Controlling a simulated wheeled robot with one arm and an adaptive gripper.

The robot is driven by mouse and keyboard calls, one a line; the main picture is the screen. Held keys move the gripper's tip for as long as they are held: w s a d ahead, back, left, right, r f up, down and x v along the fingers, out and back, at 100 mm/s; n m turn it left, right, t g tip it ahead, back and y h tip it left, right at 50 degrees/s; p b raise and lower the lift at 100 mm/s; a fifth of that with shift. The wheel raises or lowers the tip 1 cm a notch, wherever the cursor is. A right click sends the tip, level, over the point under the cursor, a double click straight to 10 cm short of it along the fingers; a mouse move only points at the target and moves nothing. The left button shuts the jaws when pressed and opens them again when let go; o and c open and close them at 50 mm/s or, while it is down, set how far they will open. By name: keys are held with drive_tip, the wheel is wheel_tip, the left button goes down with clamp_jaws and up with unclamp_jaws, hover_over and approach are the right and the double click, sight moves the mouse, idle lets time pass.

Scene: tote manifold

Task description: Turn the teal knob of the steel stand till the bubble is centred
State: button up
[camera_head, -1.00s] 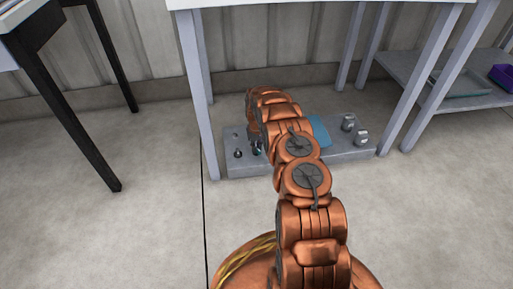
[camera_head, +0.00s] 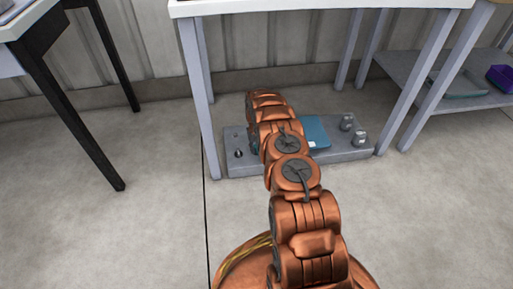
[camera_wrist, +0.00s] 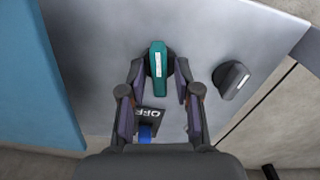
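The teal knob (camera_wrist: 157,62) stands on the grey steel plate (camera_wrist: 105,25) in the wrist view, a bar-shaped handle with a pale line on it, pointing roughly up and down the picture. My gripper (camera_wrist: 160,78) is open, with one finger on each side of the knob and a small gap visible on both sides. The steel stand (camera_head: 350,154) lies low under the table in the head view, partly hidden by my arm. My gripper and the teal knob are hidden there. I cannot make out a bubble in either view.
A dark grey knob (camera_wrist: 231,79) sits close to the right finger. A blue block (camera_head: 314,130) is on the stand. Table legs (camera_head: 198,95) stand on both sides.

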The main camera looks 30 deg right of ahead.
sight(256, 148)
drive_tip(key=shift+o, duration=0.3)
drive_tip(key=shift+r, duration=0.1)
wheel_tip(256, 148, up, 12)
idle(0.7)
idle(0.7)
